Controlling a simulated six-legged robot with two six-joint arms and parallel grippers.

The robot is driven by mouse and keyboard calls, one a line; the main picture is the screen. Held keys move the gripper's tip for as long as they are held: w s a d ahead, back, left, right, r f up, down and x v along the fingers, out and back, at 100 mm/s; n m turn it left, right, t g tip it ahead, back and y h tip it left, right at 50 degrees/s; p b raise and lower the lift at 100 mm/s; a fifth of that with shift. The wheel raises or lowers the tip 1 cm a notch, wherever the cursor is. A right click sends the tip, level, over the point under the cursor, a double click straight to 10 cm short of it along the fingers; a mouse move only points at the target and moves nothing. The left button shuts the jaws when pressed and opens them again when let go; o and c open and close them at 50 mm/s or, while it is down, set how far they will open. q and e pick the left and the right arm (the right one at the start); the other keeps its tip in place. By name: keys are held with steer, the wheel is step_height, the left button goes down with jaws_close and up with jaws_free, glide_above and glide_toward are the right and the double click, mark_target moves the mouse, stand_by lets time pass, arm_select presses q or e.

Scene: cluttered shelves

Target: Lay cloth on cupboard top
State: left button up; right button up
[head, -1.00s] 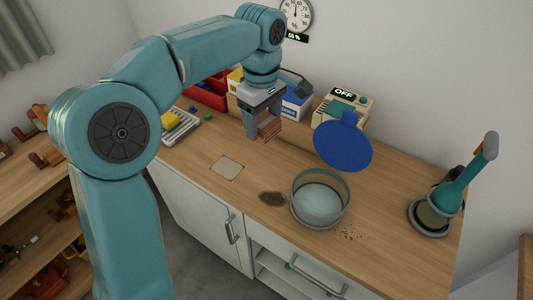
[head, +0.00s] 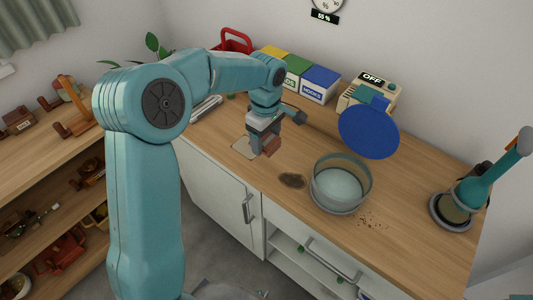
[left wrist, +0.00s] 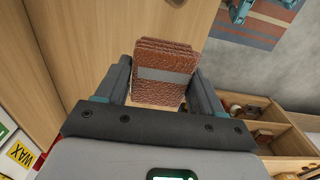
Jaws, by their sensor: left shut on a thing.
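The cloth (head: 268,147) is a folded reddish-brown bundle. In the left wrist view the cloth (left wrist: 165,75) shows stacked layers and a grey band. My left gripper (head: 262,149) is shut on it, with one finger on each side. It hangs low over the wooden cupboard top (head: 215,131), beside a pale square patch (head: 243,148) that it partly hides. I cannot tell whether the cloth touches the wood. The cupboard top also shows in the left wrist view (left wrist: 75,45). My right gripper is not in view.
A glass bowl (head: 340,188) stands right of a dark stain (head: 291,180), with crumbs (head: 372,221) nearby. Labelled boxes (head: 319,84), a machine marked OFF (head: 370,92) with a blue disc (head: 368,132), and a teal lamp-like thing (head: 485,183) stand behind and right. Shelves (head: 60,196) are at left.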

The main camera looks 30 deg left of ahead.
mark_target(265, 138)
arm_select(q)
step_height(265, 138, down, 7)
steer(key=shift+a+f, duration=0.1)
steer(key=shift+f, duration=0.1)
steer(key=shift+r, duration=0.1)
steer(key=shift+s, duration=0.1)
steer(key=shift+f, duration=0.25)
steer(key=o, duration=1.1)
steer(key=shift+r, duration=0.1)
step_height(265, 138, up, 12)
steer(key=shift+r, duration=0.2)
